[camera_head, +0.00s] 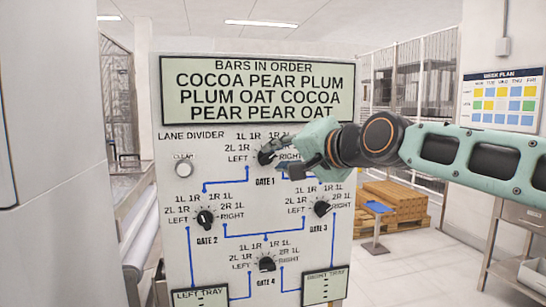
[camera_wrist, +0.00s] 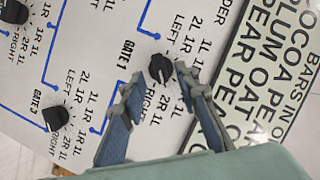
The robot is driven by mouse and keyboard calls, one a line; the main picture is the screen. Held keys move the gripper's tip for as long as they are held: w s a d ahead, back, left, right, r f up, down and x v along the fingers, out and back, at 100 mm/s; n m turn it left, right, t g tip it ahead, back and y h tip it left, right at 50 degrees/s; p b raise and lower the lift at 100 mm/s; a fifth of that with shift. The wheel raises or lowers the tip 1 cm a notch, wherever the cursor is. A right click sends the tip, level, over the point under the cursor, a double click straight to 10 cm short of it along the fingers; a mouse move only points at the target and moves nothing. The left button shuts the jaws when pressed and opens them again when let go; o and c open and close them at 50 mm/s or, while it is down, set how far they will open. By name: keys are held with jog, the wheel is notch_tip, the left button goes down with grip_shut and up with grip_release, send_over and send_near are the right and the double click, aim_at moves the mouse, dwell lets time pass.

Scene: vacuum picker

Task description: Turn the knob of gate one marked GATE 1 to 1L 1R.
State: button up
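The GATE 1 knob (camera_head: 266,157) is black and round, on the upright lane divider panel (camera_head: 172,226). Its marks run LEFT, 2L 1R, 1L 1R, then further marks partly hidden by my gripper, to RIGHT. In the wrist view the knob (camera_wrist: 160,68) sits between and slightly beyond my fingertips. My gripper (camera_head: 283,160) comes from the right in front of the panel. Its fingers (camera_wrist: 161,84) are spread, one on each side of the knob, with a small gap visible at each side. I cannot make out clearly which mark the knob points to.
The GATE 2 knob (camera_head: 205,219), GATE 3 knob (camera_head: 322,208) and GATE 4 knob (camera_head: 267,262) are below on the same panel. A CLEAR button (camera_head: 183,169) is at left. The order display (camera_head: 258,92) is above. Wooden pallets (camera_head: 396,203) stand behind at right.

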aim_at(267, 158)
jog(key=shift+x, duration=1.3)
jog(key=shift+c, duration=0.6)
grip_shut()
